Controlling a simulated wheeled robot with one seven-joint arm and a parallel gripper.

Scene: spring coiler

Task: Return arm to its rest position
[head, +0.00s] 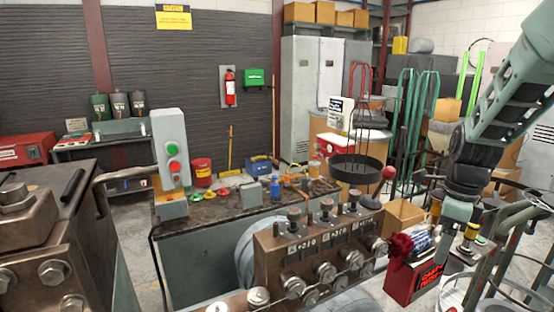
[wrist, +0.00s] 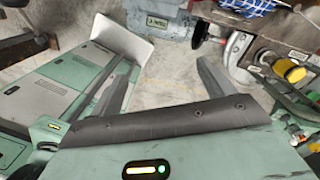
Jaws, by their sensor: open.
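My arm (head: 505,85) reaches in from the upper right of the head view and bends down. My gripper (head: 446,240) hangs at its end, pointing down, over the right side of the scene near the red box. In the wrist view my gripper (wrist: 163,82) shows its two fingers spread wide apart. Nothing is between them; grey floor shows in the gap. A dark band across the palm hides the finger bases.
The coiler block (head: 320,245) with its knobs stands centre front. A red box (head: 412,278) with a lit display is close to my gripper. A red-ball lever (head: 388,173) and grey tube rails (head: 500,255) are nearby. A workbench (head: 230,235) stands left of centre.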

